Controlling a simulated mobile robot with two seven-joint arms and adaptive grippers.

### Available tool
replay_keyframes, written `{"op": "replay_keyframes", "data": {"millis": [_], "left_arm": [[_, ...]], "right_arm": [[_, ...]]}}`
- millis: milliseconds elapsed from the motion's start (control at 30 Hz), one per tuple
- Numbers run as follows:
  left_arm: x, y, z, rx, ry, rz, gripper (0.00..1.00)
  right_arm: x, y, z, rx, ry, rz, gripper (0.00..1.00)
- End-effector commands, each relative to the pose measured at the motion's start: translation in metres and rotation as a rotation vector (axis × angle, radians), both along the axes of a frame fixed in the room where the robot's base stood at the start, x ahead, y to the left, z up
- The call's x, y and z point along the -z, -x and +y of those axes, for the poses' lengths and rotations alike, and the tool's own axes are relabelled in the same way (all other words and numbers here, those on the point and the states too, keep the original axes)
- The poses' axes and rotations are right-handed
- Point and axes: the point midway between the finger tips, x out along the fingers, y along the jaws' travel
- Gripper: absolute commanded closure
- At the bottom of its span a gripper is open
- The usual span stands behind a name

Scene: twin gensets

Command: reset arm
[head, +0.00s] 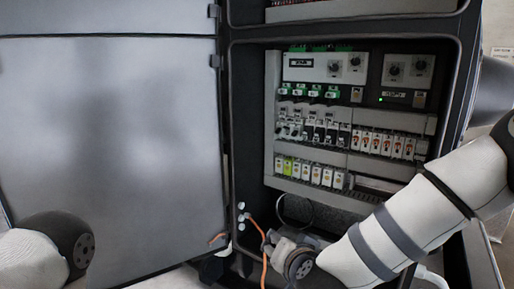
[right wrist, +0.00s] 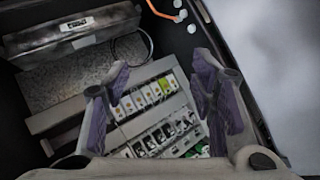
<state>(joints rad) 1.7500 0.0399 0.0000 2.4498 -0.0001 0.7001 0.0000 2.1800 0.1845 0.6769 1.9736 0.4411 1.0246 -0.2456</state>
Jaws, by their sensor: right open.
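My right arm comes in from the right in the head view and reaches down across the front of an open electrical cabinet (head: 446,136). My right gripper (head: 275,242) is at the cabinet's lower left, small and partly hidden by its own wrist. In the right wrist view the right gripper (right wrist: 160,66) shows two purple-padded fingers spread apart, with nothing between them. Rows of breakers and terminals (right wrist: 150,95) lie beyond the fingers. Only part of my left arm shows at the lower left of the head view; its gripper is not seen.
A grey door panel (head: 110,150) stands left of the cabinet opening. An orange cable (head: 264,262) hangs by the right gripper and also shows in the right wrist view (right wrist: 160,12). Control modules (head: 326,67) sit in the cabinet's upper part. The cabinet frame borders the opening closely.

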Motion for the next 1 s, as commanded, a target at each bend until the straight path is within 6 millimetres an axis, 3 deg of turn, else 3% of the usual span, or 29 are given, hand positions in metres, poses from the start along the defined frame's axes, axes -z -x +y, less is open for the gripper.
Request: {"op": "replay_keyframes", "data": {"millis": [33,100,167,200,267,300,400,533,600,700,1000], "left_arm": [[0.000,0.000,0.000,0.000,0.000,-0.001,0.60],[0.000,0.000,0.000,0.000,0.000,-0.001,0.60],[0.000,0.000,0.000,0.000,0.000,-0.001,0.60],[0.000,0.000,0.000,0.000,0.000,-0.001,0.60],[0.000,0.000,0.000,0.000,0.000,-0.001,0.60],[0.000,0.000,0.000,0.000,0.000,-0.001,0.60],[0.000,0.000,0.000,0.000,0.000,-0.001,0.60],[0.000,0.000,0.000,0.000,0.000,-0.001,0.60],[0.000,0.000,0.000,0.000,0.000,-0.001,0.60],[0.000,0.000,0.000,0.000,0.000,-0.001,0.60],[0.000,0.000,0.000,0.000,0.000,-0.001,0.60]], "right_arm": [[0.042,0.026,-0.006,-0.046,0.042,0.083,0.49],[0.096,0.068,-0.019,-0.112,0.094,0.208,0.49],[0.138,0.109,-0.033,-0.164,0.135,0.321,0.49],[0.162,0.138,-0.044,-0.198,0.159,0.400,0.49],[0.193,0.187,-0.062,-0.244,0.195,0.523,0.49],[0.210,0.220,-0.075,-0.274,0.216,0.607,0.49],[0.236,0.302,-0.109,-0.336,0.261,0.812,0.49],[0.243,0.381,-0.145,-0.379,0.298,1.016,0.49],[0.241,0.406,-0.156,-0.391,0.309,1.084,0.49],[0.239,0.422,-0.164,-0.398,0.315,1.127,0.49],[0.239,0.423,-0.164,-0.397,0.315,1.130,0.49]]}}
